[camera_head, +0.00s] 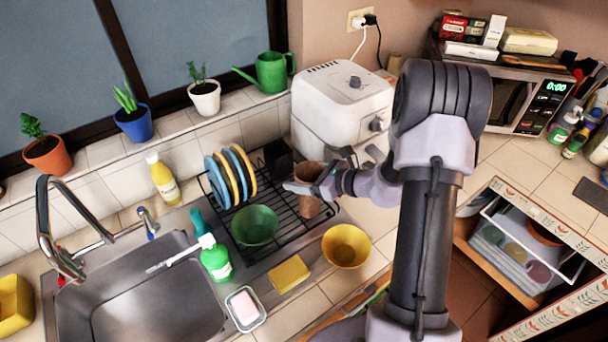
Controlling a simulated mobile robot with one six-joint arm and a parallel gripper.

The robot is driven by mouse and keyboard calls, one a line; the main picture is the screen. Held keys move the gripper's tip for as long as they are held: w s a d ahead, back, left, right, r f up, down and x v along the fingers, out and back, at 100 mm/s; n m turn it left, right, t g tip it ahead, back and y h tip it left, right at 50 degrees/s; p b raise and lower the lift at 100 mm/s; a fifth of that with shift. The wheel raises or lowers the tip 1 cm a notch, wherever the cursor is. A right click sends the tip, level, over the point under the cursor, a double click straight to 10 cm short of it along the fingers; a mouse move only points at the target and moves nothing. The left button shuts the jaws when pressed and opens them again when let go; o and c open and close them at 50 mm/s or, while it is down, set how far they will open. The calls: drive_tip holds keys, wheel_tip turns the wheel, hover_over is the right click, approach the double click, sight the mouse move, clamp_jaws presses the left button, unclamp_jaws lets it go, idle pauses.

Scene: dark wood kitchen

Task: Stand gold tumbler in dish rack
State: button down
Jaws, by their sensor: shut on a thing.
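The gold tumbler (308,205) looks brownish and stands upright at the right end of the dish rack (285,232). My gripper (318,186) reaches in from the right and is shut on the tumbler, hiding part of its upper side. I cannot tell whether the tumbler's base touches the rack's wires. The black wire rack also holds blue and yellow plates (232,176) on edge at its left and a green bowl (255,226) at its front.
A dark holder (279,157) is at the rack's back. A white air fryer (341,105) stands behind my gripper. A yellow bowl (346,247) and a yellow sponge (289,275) lie in front. The sink (140,300) is left; an open drawer (525,245) is right.

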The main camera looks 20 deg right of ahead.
drive_tip(key=shift+a, duration=0.3)
drive_tip(key=c, duration=0.6)
unclamp_jaws()
drive_tip(key=shift+f, duration=0.15)
drive_tip(key=o, duration=0.4)
drive_tip(key=shift+d, duration=0.1)
drive_tip(key=shift+o, duration=0.2)
